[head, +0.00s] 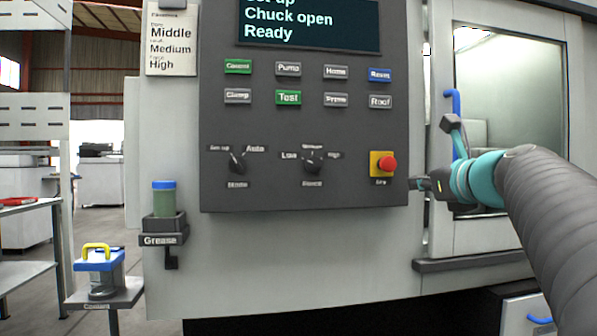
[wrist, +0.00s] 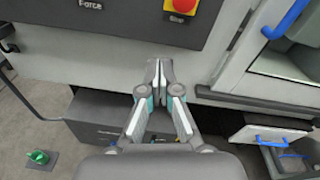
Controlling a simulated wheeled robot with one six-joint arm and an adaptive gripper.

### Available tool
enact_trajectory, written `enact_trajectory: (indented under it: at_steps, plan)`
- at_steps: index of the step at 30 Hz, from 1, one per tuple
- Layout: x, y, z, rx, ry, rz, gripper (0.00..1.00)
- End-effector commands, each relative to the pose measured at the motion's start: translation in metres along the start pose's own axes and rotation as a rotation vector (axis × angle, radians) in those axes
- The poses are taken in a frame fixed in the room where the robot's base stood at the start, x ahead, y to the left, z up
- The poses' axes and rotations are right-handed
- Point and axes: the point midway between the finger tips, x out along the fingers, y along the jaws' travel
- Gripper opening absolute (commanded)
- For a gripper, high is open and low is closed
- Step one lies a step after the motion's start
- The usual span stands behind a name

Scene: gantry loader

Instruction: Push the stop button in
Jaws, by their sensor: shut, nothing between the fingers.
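The stop button (head: 387,164) is a red round knob on a yellow square plate, at the lower right of the dark control panel (head: 222,180). It stands out from its plate. In the wrist view the red button (wrist: 181,5) is at the top edge, partly cut off, above my gripper. My gripper (head: 415,184) is to the right of and a little below the button in the head view, apart from it. In the wrist view my gripper (wrist: 159,66) is shut and empty, with its fingertips below the panel's lower edge.
A door with a window (head: 508,100) and a blue handle (head: 454,100) stands right of the panel. A grease holder (head: 163,238) with a green, blue-capped container (head: 164,200) is at left. Two selector knobs (head: 237,162) (head: 313,160) sit left of the button. Space before the panel is clear.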

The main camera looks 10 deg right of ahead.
Motion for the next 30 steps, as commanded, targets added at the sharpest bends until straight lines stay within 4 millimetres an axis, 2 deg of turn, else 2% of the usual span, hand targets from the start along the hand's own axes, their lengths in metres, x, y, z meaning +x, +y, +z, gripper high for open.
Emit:
enact_trajectory:
  at_steps: [1, 3, 6, 19, 23, 30]
  plan:
    - [0.0, -0.015, 0.008, 0.07, -0.029, -0.021, 0.0]
    - [-0.002, -0.027, 0.018, 0.145, -0.062, -0.038, 0.0]
    - [-0.003, -0.036, 0.025, 0.202, -0.087, -0.047, 0.0]
    - [0.0, -0.036, 0.027, 0.214, -0.091, -0.046, 0.0]
    - [0.014, -0.037, 0.028, 0.214, -0.09, -0.044, 0.0]
    - [0.057, -0.039, 0.032, 0.214, -0.09, -0.043, 0.0]
